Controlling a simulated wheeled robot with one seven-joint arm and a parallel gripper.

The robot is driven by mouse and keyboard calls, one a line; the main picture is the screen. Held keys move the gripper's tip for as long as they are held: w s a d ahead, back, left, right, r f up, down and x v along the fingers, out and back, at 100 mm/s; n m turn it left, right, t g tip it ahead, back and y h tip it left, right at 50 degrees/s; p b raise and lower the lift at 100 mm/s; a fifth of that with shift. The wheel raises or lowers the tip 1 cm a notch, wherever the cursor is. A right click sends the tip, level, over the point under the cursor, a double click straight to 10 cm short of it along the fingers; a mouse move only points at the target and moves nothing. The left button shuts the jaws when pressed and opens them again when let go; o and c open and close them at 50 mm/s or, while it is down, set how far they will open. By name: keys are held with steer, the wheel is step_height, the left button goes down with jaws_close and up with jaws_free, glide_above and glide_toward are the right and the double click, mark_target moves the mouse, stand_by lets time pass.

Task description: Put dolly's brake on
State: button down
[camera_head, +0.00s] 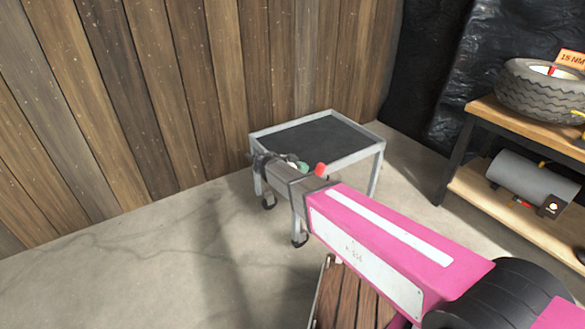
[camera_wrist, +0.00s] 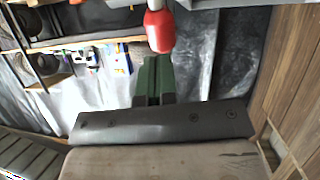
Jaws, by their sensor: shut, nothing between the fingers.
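The dolly is a grey metal cart with a dark top (camera_head: 318,137), standing on castors near the plank wall. A red knob (camera_head: 320,169) shows at its near side, and appears large near the top of the wrist view (camera_wrist: 158,30). My gripper's green fingers (camera_head: 303,167) are beside the knob, just left of it. In the wrist view my gripper (camera_wrist: 153,78) has its green fingers together with nothing between them, pointing at the knob. A small gap or light contact between fingertips and knob cannot be told apart. My wrist hides part of the dolly's near left corner.
A workbench (camera_head: 478,103) stands at right, with a tyre (camera_head: 540,90) on top and a grey roll (camera_head: 530,177) on its lower shelf. A plank wall (camera_head: 150,90) runs behind the dolly. A wooden slatted thing (camera_head: 345,297) lies near the bottom. Floor at left is clear.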

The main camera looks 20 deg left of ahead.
mark_target(317, 168)
steer(key=shift+x, duration=2.2)
steer(key=shift+w+d, duration=0.1)
steer(key=shift+w+d+f+g+y, duration=0.1)
steer(key=shift+w+d+g+y, duration=0.45)
steer(key=shift+w+g, duration=0.1)
steer(key=w+d, duration=0.1)
steer(key=w+d+f+g+y, duration=0.1)
steer(key=w+f+g+y, duration=0.1)
steer(key=shift+w+d+g+y, duration=0.2)
steer(key=shift+d+g+y, duration=0.05)
steer(key=shift+d, duration=0.15)
steer(key=shift+w+d+f+n+g+y, duration=0.3)
steer(key=shift+w+d+f+g+y, duration=0.45)
steer(key=shift+w+f+g+y, duration=0.15)
steer(key=shift+f, duration=0.15)
